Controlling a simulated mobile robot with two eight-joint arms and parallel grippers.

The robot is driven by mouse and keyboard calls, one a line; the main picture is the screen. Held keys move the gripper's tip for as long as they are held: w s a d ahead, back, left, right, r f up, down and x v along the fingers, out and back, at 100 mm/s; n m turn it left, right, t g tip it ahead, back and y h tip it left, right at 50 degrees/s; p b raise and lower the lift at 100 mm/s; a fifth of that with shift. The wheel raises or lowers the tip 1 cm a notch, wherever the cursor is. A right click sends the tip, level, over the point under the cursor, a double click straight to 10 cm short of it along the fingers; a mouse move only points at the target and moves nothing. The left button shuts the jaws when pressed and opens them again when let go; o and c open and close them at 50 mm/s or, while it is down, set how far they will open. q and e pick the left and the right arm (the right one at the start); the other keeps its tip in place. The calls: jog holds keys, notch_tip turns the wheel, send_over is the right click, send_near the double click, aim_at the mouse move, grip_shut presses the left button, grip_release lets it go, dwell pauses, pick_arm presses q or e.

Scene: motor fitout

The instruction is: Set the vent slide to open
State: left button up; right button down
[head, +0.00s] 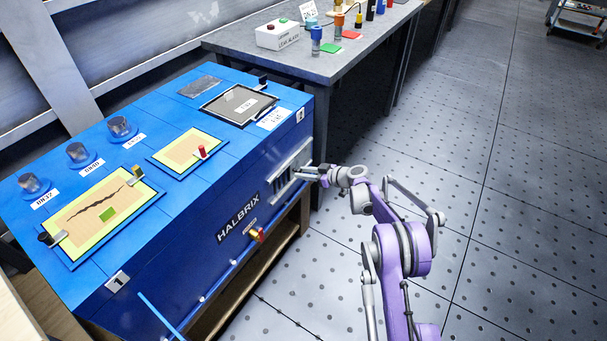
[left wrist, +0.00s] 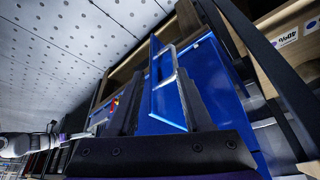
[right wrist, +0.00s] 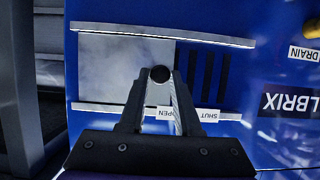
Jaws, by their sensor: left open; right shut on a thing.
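In the right wrist view the vent slide is a grey plate (right wrist: 108,62) held between two pale rails on the blue cabinet front. Several dark slots (right wrist: 208,75) show uncovered to its right. Upside-down OPEN (right wrist: 184,113) and SHUT (right wrist: 208,115) labels sit below; the knob is slightly left of OPEN. In the head view my right gripper (head: 318,172) reaches the vent (head: 290,168) from the right. My left gripper (left wrist: 160,78) is open and empty, seen only in the left wrist view.
A grey workbench (head: 330,62) stands behind. A blue panel (left wrist: 168,100) is near my left gripper.

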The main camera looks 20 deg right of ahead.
jog(key=c, duration=0.7)
grip_release()
jog(key=shift+w+d, duration=0.15)
jog(key=shift+d, duration=0.15)
jog(key=shift+o, duration=0.4)
jog(key=shift+a, duration=0.1)
jog(key=p+v, duration=0.2)
jog(key=v, duration=0.9)
